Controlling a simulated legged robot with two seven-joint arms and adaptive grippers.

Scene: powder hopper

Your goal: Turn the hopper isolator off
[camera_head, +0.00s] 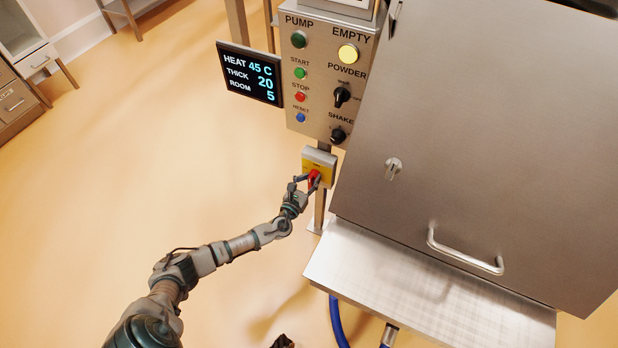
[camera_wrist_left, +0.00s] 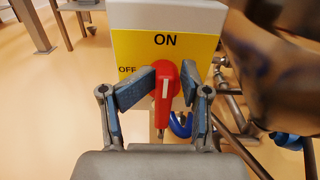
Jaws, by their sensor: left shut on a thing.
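The hopper isolator (camera_head: 322,160) is a yellow-faced box below the control panel. In the left wrist view its yellow plate (camera_wrist_left: 200,48) reads ON at the top and OFF at the left. Its red handle (camera_head: 314,178) has a white line and, in the left wrist view, the handle (camera_wrist_left: 165,95) stands nearly upright with the line pointing up toward ON. My left gripper (camera_head: 308,183) is at the handle. In the left wrist view its two fingers (camera_wrist_left: 167,90) are shut on the handle, one on each side. My right gripper does not show clearly.
The steel control panel (camera_head: 330,75) with buttons and knobs is just above the isolator. A display (camera_head: 250,74) hangs at its left. The large steel hopper (camera_head: 480,130) with a handle bar (camera_head: 465,257) fills the right. Open floor (camera_head: 120,150) lies to the left.

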